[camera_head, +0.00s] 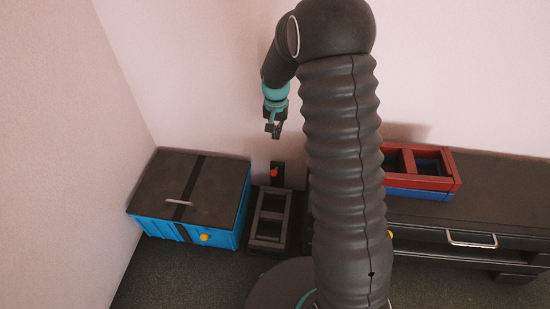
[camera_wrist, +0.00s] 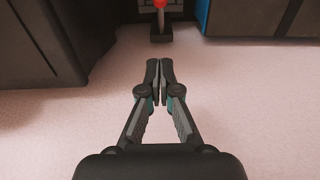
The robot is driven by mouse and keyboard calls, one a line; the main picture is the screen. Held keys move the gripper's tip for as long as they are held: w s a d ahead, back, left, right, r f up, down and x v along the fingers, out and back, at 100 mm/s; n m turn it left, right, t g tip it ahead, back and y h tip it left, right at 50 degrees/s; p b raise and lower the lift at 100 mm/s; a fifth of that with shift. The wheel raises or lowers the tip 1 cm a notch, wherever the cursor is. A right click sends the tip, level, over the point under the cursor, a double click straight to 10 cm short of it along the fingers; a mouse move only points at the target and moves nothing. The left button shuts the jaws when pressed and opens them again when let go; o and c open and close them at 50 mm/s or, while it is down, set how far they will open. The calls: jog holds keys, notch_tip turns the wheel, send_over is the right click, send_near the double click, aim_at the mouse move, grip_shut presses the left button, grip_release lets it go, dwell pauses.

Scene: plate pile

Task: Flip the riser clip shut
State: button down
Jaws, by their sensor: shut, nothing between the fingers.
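A small red knob (camera_head: 274,173) sits at the dark upright post (camera_head: 280,168) behind a black open frame (camera_head: 270,214). The red knob shows in the wrist view (camera_wrist: 160,3) at the top edge, on a short grey stem above a dark base. This may be the riser clip; its full shape is cut off there, and I cannot tell whether it is open or shut. My gripper (camera_wrist: 160,67) is shut and empty, with its fingertips together. In the head view my gripper (camera_head: 272,130) hangs above the post, apart from the knob.
A blue box (camera_head: 222,238) with a dark lid stands left of the frame. A dark drawer cabinet (camera_head: 500,205) at right bears a red frame (camera_head: 440,183) stacked on a blue one (camera_head: 430,194). My arm hides part of the middle. A pale wall is close behind.

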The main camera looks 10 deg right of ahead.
jog(key=f, duration=0.4)
jog(key=s+f, duration=0.1)
jog(key=f, duration=0.7)
jog(key=shift+s+a, duration=0.3)
jog(key=shift+s+a+f, duration=0.2)
jog(key=shift+s+f, duration=0.15)
jog(key=shift+f, duration=0.05)
jog(key=shift+f, duration=0.1)
